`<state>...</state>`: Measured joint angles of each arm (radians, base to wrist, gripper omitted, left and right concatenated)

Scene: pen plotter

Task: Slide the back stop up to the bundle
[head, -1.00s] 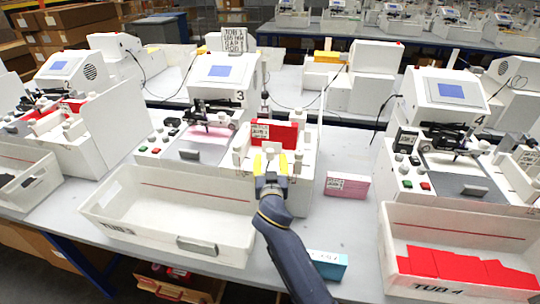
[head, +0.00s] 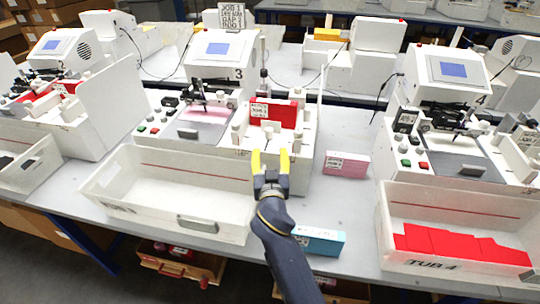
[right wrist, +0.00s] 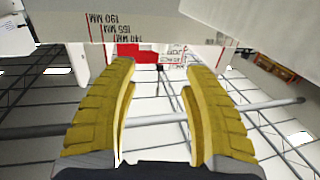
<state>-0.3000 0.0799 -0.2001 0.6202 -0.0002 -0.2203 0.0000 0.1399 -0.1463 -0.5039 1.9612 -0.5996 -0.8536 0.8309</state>
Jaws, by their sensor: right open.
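The red bundle (head: 287,113) stands in the feeder of machine 3, with a white label (head: 259,110) at its left. A small white upright piece (head: 268,130), which looks like the back stop, is in front of it; I cannot tell the gap between them. My right gripper (head: 270,157) is open and empty, at the feeder's near side, apart from that piece. In the right wrist view its yellow fingers (right wrist: 158,100) are spread with nothing between them. Part of the red bundle (right wrist: 140,54) shows beyond them. My left gripper is not in view.
A white tub (head: 165,202) stands left of my right arm. A pink pack (head: 346,164) and a blue pack (head: 320,241) lie on the table to the right. Tub 4 (head: 455,205) holds red packs. A millimetre scale (right wrist: 125,30) shows in the right wrist view.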

